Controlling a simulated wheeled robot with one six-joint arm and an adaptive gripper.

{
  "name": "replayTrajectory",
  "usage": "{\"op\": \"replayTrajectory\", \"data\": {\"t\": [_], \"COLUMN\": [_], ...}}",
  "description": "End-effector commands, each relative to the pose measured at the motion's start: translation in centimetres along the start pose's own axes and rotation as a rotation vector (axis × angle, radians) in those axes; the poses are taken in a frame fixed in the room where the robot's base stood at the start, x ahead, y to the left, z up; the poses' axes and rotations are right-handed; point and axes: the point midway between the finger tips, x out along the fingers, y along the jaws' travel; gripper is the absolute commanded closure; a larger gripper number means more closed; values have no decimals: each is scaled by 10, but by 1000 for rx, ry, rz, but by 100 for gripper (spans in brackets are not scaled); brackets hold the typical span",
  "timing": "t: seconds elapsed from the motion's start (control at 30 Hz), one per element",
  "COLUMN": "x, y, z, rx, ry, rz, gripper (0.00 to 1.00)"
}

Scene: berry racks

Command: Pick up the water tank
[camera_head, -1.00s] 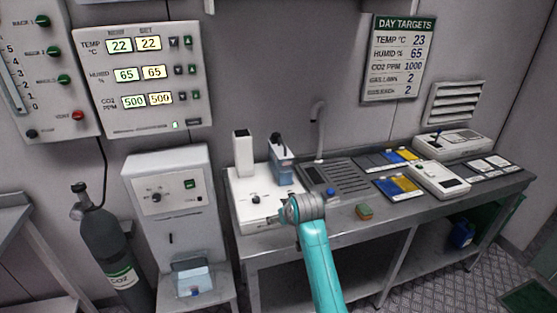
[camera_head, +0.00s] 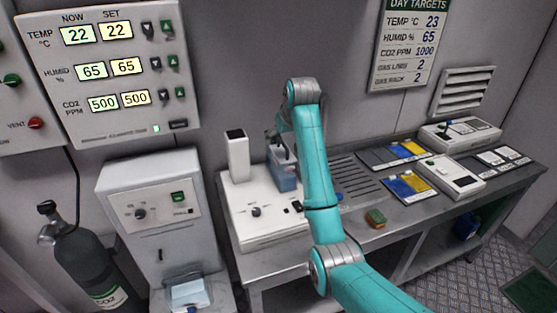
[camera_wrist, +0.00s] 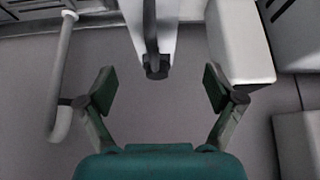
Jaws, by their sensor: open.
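A bluish box-shaped tank with a dark top (camera_head: 284,178), apparently the water tank, stands upright on the white bench unit (camera_head: 262,240). My arm partly covers it in the head view. My gripper is open and empty; its two fingers stand apart in the wrist view (camera_wrist: 159,92). In that view a dark upright part with a knob-like end (camera_wrist: 155,66) lies between and above the fingertips, in front of a pale surface. It looks like the tank's handle, with neither finger touching it. In the head view the fingers are mostly hidden behind my arm.
A white tower (camera_head: 236,155) rises left of the tank; a white block (camera_wrist: 241,45) shows close to the right finger in the wrist view. A pipe (camera_wrist: 62,75) is at the left there.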

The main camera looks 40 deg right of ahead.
Motion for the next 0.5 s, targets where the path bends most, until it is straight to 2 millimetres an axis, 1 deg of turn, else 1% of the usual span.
{"op": "replayTrajectory", "data": {"t": [0.03,0.13,0.2,0.37,0.5], "x": [9,23,29,38,54], "y": [0,0,0,1,5], "z": [1,1,1,1,4], "rx": [0,0,0,0,0], "ry": [-4,-3,-1,-1,-3], "rz": [0,0,0,0,0], "gripper": [8,8,8,8,8]}}
